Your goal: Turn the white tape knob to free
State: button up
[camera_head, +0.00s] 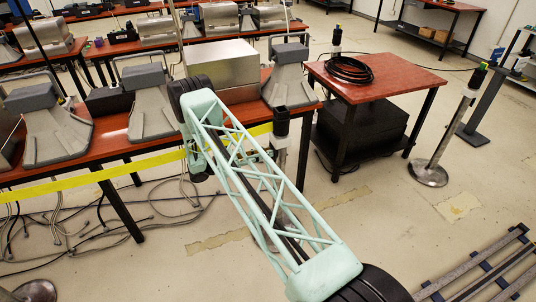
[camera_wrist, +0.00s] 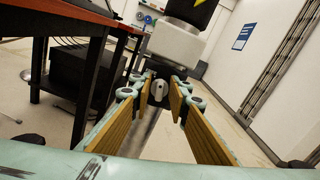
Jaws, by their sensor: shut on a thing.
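The white tape knob (camera_wrist: 158,90) is small and pale, below the white post head (camera_wrist: 175,42) in the wrist view. My gripper (camera_wrist: 159,88) has its wood-coloured pads on either side of the knob, with the fingertips shut on it. Part of the knob is hidden by the fingertips. The post head has a black top with a yellow mark. In the head view, a post with a black top (camera_head: 281,122) stands by the table edge, with yellow tape (camera_head: 95,180) running left.
A red table (camera_head: 420,82) with a coiled black cable (camera_head: 349,69) stands behind and right of the post. A long red bench (camera_head: 110,150) with grey machines is at left. Another post (camera_head: 440,135) stands at right. Cables lie on the floor (camera_head: 150,225) at left.

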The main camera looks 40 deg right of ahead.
jog(key=n, duration=0.5)
jog(key=shift+f+n, duration=0.15)
jog(key=shift+n, duration=0.25)
dwell(0.3)
jog(key=o, duration=0.5)
jog(key=shift+w, duration=0.1)
jog(key=shift+v, duration=6)
